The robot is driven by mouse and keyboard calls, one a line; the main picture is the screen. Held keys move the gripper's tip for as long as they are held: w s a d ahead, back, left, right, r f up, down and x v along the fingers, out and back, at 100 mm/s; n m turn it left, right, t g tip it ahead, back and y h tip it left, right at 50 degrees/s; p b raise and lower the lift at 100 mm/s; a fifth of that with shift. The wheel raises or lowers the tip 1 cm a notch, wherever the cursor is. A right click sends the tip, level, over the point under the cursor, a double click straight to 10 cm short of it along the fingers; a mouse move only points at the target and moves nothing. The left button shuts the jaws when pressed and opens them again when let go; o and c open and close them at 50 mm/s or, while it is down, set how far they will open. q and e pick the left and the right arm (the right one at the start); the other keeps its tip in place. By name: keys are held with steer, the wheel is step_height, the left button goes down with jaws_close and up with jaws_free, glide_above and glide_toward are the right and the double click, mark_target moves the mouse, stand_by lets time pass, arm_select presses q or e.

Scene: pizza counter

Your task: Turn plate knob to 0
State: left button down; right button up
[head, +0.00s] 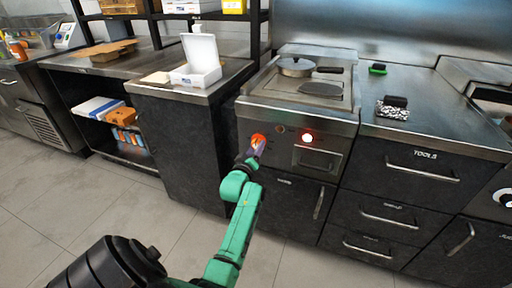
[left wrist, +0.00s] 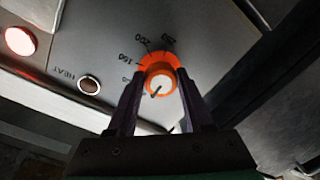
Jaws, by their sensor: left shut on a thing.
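The plate knob (left wrist: 159,84) has an orange ring and a pale centre with a dark pointer line, and sits on the grey panel of the hot plate unit. In the left wrist view the pointer slants toward the lower left. My left gripper (left wrist: 160,100) has one finger on each side of the knob and is shut on it. In the head view my left gripper (head: 255,149) is at the front panel, and the orange knob (head: 258,140) shows just above it. My right gripper is not in view.
A red lamp (head: 307,138) glows right of the knob, with a small round HEAT fitting (left wrist: 89,84) between them. An open white box (head: 197,76) stands on the left counter.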

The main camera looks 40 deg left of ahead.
arm_select(q)
steer(key=shift+c, duration=1.5)
jaws_free()
steer(key=shift+s+d+r+p, duration=0.1)
steer(key=shift+s+p, duration=0.2)
steer(key=shift+p, duration=0.1)
steer(key=p+v, duration=0.9)
steer(key=v, duration=0.5)
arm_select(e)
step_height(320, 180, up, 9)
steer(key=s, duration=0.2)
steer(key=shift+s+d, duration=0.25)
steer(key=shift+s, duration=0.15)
